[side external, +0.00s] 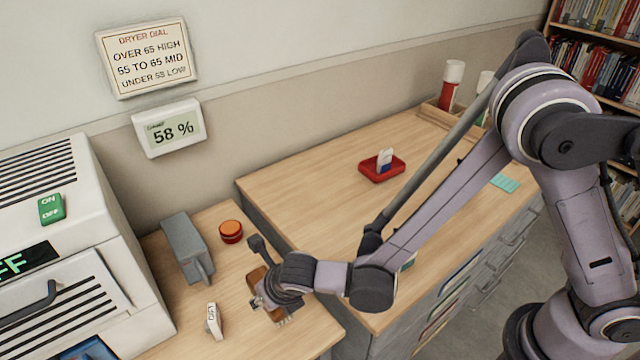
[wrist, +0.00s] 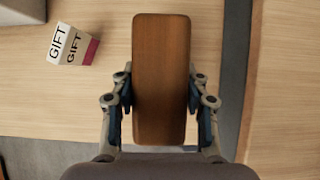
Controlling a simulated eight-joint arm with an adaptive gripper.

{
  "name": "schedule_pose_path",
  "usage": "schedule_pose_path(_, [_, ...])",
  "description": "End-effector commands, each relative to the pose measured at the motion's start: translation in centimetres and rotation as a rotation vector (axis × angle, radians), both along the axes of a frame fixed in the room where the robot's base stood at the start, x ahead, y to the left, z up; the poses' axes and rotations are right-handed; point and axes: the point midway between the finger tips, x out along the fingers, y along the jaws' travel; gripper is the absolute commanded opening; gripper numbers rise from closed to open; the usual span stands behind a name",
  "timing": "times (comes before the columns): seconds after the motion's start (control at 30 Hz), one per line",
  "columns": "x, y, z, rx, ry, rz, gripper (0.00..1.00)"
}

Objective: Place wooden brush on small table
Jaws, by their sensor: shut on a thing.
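The wooden brush (wrist: 160,75) has a brown back and fills the middle of the wrist view, with my gripper (wrist: 160,98) shut on its two long sides. In the side external view, the brush (side external: 257,276) is partly hidden by my gripper (side external: 268,298), and pale bristles show at its lower end. The brush is over the lower wooden table (side external: 235,275) between the white machine and the larger desk. I cannot tell whether it touches the tabletop.
A small GIFT box (side external: 213,321) stands left of the brush; it also shows in the wrist view (wrist: 73,45). A grey device (side external: 186,248) and an orange-topped red button (side external: 231,231) are behind. The larger desk (side external: 310,210) holds a red tray (side external: 368,174). A white machine (side external: 110,220) stands left.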

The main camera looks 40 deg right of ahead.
Motion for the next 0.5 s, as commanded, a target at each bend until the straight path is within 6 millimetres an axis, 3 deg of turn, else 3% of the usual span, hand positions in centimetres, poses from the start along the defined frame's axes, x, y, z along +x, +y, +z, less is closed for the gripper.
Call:
schedule_pose_path(0.17, [-0.1,0.7,-0.7,-0.001,0.000,-0.002,0.10])
schedule_pose_path(0.5, [0.0,0.7,-4.2,0.000,-0.001,-0.001,0.10])
